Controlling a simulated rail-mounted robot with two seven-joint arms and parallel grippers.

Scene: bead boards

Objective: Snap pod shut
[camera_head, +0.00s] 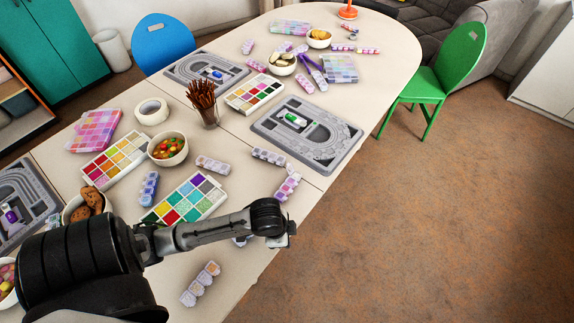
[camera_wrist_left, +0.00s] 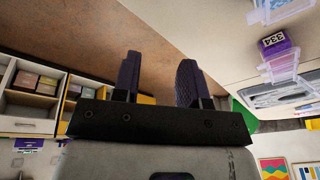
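Several pale pod strips lie on the table, among them one at the front (camera_head: 200,285), one near the table edge (camera_head: 288,187) and one beside the grey board (camera_head: 269,157). Another strip is mostly hidden behind my left arm. In the left wrist view, a purple compartment with a number label (camera_wrist_left: 274,44) has clear plastic around it, which looks like a raised lid (camera_wrist_left: 284,63). I cannot tell which strip this is in the head view. My left gripper (camera_wrist_left: 158,78) is open and empty, and it also shows in the head view (camera_head: 287,232) over the table's right edge.
Grey bead boards (camera_head: 335,160) and colour trays (camera_head: 187,200) lie on the white table. Floor right of the table is clear up to the green chair (camera_head: 448,75).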

